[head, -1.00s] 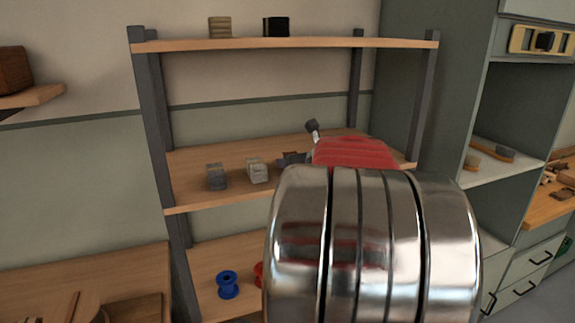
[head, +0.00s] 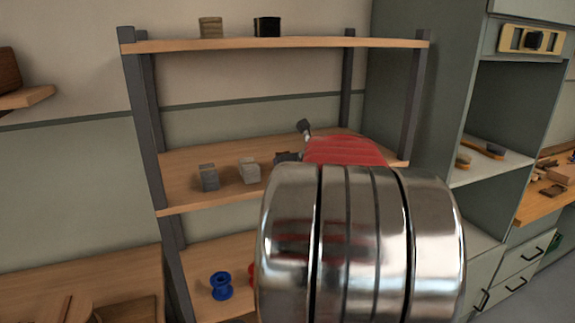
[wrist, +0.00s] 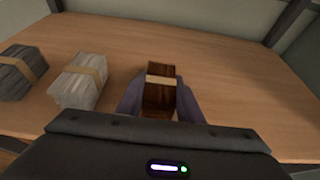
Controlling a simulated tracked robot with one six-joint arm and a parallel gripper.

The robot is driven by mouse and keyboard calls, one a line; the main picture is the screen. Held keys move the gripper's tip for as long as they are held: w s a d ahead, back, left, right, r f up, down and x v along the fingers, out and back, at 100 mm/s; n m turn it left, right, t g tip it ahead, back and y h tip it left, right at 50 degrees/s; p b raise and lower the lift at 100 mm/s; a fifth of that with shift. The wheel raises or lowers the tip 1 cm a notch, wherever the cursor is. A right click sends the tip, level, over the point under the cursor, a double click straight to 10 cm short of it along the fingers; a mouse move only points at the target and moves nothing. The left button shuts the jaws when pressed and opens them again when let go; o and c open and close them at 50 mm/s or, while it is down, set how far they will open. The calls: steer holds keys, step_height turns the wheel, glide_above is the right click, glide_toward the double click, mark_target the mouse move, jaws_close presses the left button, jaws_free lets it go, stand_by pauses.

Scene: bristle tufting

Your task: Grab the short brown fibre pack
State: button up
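A short brown fibre pack (wrist: 160,97) with a pale band stands on a wooden shelf, in the middle of the wrist view. My gripper (wrist: 161,98) has one grey finger against each side of it, with no clear gap, so it looks shut on the pack. Its far end sticks out past the fingertips. I cannot tell whether it is clear of the board. In the head view my arm and its red part largely hide that spot. A light grey pack (wrist: 79,83) and a darker grey pack (wrist: 22,70) stand to the left.
The two grey packs also show in the head view on the middle shelf (head: 175,196). The upper shelf holds a tan pack (head: 211,27) and a black pack (head: 267,27). A blue spool (head: 221,286) stands below. The board right of my gripper is clear.

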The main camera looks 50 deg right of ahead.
steer(key=c, duration=0.5)
steer(key=shift+o, duration=0.2)
steer(key=shift+r, duration=0.1)
steer(key=shift+r, duration=4.9)
